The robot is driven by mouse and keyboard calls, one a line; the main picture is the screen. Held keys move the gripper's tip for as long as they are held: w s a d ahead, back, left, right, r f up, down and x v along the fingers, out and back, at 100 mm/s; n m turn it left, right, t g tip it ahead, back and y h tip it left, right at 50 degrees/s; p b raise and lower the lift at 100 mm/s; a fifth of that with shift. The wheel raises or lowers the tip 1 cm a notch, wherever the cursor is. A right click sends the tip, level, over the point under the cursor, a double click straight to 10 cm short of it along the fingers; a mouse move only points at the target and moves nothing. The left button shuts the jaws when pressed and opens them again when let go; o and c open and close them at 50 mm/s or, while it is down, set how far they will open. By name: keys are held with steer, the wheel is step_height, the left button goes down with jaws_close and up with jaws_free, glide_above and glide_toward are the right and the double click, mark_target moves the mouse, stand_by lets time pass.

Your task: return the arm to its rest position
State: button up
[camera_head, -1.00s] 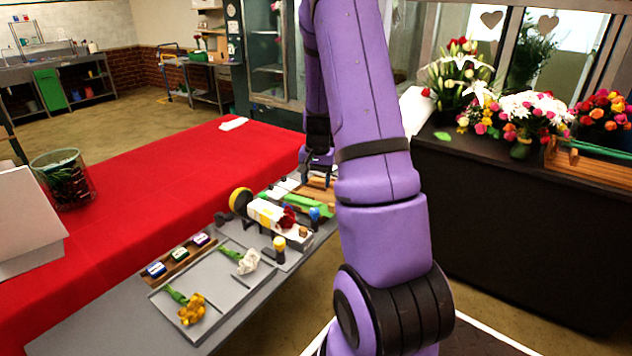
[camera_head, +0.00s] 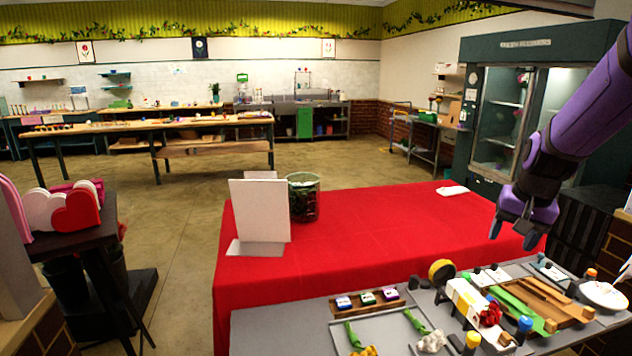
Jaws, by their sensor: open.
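My purple arm comes in from the right edge in the head view.
Open floor lies at left.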

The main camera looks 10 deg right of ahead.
steer(key=s+a+r+n+t, duration=0.1)
steer(key=s+a+r+n, duration=0.2)
steer(key=s+a+r, duration=0.3)
steer(key=s+a+r+n+t, duration=0.2)
steer(key=s+a+r+n, duration=0.2)
steer(key=s+a, duration=0.7)
steer(key=shift+v, duration=1.05)
